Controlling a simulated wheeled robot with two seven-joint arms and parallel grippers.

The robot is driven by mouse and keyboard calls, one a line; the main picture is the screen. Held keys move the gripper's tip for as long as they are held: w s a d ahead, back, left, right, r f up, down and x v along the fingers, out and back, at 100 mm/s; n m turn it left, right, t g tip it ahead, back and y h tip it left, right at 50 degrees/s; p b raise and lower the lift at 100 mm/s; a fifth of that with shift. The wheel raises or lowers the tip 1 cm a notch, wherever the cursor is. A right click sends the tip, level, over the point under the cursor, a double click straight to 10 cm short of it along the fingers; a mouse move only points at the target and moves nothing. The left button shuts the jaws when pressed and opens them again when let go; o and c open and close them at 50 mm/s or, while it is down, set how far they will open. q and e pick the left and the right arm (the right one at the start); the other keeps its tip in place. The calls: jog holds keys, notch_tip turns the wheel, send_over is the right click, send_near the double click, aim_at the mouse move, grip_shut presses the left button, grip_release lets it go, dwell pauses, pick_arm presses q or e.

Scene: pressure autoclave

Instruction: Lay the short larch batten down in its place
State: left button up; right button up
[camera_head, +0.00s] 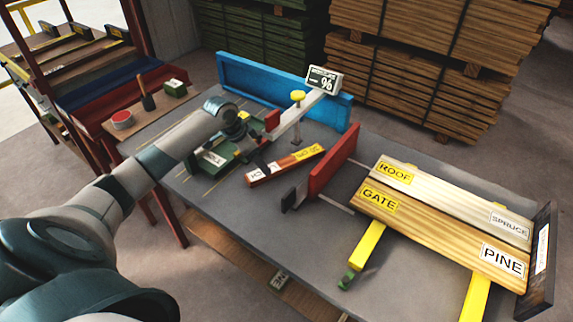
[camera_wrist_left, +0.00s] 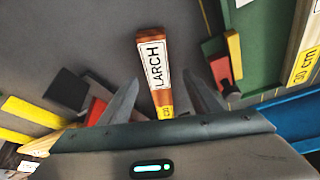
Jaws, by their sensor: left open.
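The short larch batten (camera_head: 286,165) is reddish brown with white and yellow labels. It lies at a slant on the grey table (camera_head: 235,215), just right of my left gripper. In the left wrist view the batten (camera_wrist_left: 153,62), labelled LARCH, runs away from me between the two spread fingers, and its near end is hidden by the gripper body. My left gripper (camera_head: 260,160) is open at the batten's left part; it also shows in the left wrist view (camera_wrist_left: 161,80). I cannot tell whether the fingers reach down beside the batten. My right gripper is not in view.
A red stop (camera_head: 332,160) stands right of the batten, before the SPRUCE (camera_head: 465,197) and PINE (camera_head: 430,230) boards on yellow rails (camera_head: 362,252). The table's front middle is clear.

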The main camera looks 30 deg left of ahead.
pick_arm(q)
jog(key=p+x, duration=0.1)
jog(key=x, duration=0.1)
jog(key=p+x, duration=0.1)
jog(key=x, duration=0.1)
jog(key=shift+d, duration=0.4)
jog(key=shift+w+f, duration=0.2)
jog(key=shift+f, duration=0.25)
jog(key=c, duration=1.4)
jog(key=shift+a+r, duration=0.1)
jog(key=shift+r, duration=0.05)
jog(key=shift+s+a+r, duration=0.15)
jog(key=shift+s+r, duration=0.15)
jog(key=shift+s, duration=0.1)
jog(key=s+a+r+b, duration=0.2)
jog(key=s+a+r, duration=0.1)
jog(key=s, duration=0.2)
jog(key=s+a+r+b, duration=0.2)
jog(key=s+a+r, duration=0.1)
jog(key=s, duration=0.3)
jog(key=shift+s+r, duration=0.35)
jog(key=shift+r, duration=0.3)
